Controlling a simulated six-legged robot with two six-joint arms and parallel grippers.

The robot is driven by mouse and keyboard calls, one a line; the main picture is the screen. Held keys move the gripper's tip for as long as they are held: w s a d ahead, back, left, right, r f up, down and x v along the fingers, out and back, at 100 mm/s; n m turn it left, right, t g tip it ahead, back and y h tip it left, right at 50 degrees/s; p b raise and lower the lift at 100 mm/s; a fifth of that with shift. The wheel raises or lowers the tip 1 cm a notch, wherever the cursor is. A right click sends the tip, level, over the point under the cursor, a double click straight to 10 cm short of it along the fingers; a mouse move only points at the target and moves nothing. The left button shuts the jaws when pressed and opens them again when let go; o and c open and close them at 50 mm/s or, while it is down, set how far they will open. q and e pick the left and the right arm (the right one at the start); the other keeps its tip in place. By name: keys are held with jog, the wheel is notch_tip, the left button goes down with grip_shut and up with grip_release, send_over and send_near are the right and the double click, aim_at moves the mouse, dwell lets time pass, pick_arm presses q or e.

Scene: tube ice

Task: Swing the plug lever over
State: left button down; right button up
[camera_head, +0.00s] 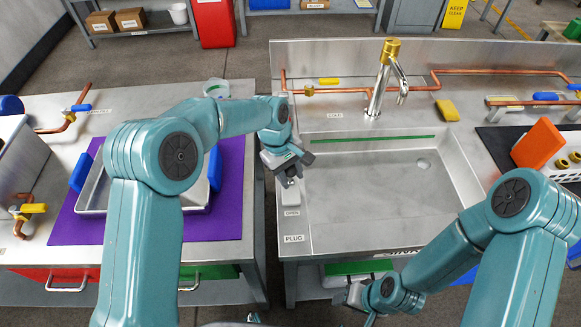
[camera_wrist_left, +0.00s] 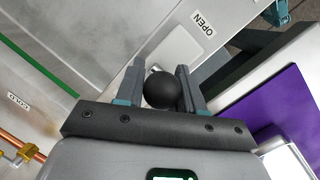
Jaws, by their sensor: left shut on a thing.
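The plug lever ends in a round black knob (camera_wrist_left: 162,89) that sits between the two fingers of my left gripper (camera_wrist_left: 161,86) in the left wrist view. My left gripper (camera_head: 289,180) is shut on this knob at the left rim of the sink. In the head view the gripper hides the knob and most of the lever. A pale lever mount (camera_head: 290,196) shows just below the gripper. An OPEN label (camera_head: 291,212) and a PLUG label (camera_head: 293,238) lie nearer the front. My right gripper (camera_head: 356,295) is low in front of the sink, apart from the lever; its fingers are unclear.
The steel sink basin (camera_head: 375,190) with a drain (camera_head: 424,163) looks empty. A chrome tap (camera_head: 384,80) with a brass top stands behind it. A metal tray (camera_head: 92,190) lies on a purple mat (camera_head: 160,225) left of the sink. A yellow sponge (camera_head: 447,110) lies behind the basin.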

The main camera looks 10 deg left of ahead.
pick_arm(q)
jog(key=shift+w+r+g+p, duration=0.3)
jog(key=shift+r+g+p, duration=0.1)
jog(key=shift+g+p, duration=0.15)
jog(key=shift+w+a+f+g+p, duration=0.1)
jog(key=shift+w+f+g+p, duration=0.15)
jog(key=shift+g+p, duration=0.2)
jog(key=shift+w+f+g+h, duration=0.1)
jog(key=shift+w+g+h, duration=0.2)
jog(key=shift+g, duration=0.3)
pick_arm(e)
notch_tip(320, 180, up, 3)
jog(key=shift+r, duration=0.1)
pick_arm(q)
jog(key=shift+w+a+g+b, duration=0.1)
jog(key=shift+w+g+b, duration=0.15)
jog(key=shift+g, duration=0.25)
pick_arm(e)
jog(key=shift+f, duration=0.2)
pick_arm(q)
jog(key=c, duration=0.8)
grip_release()
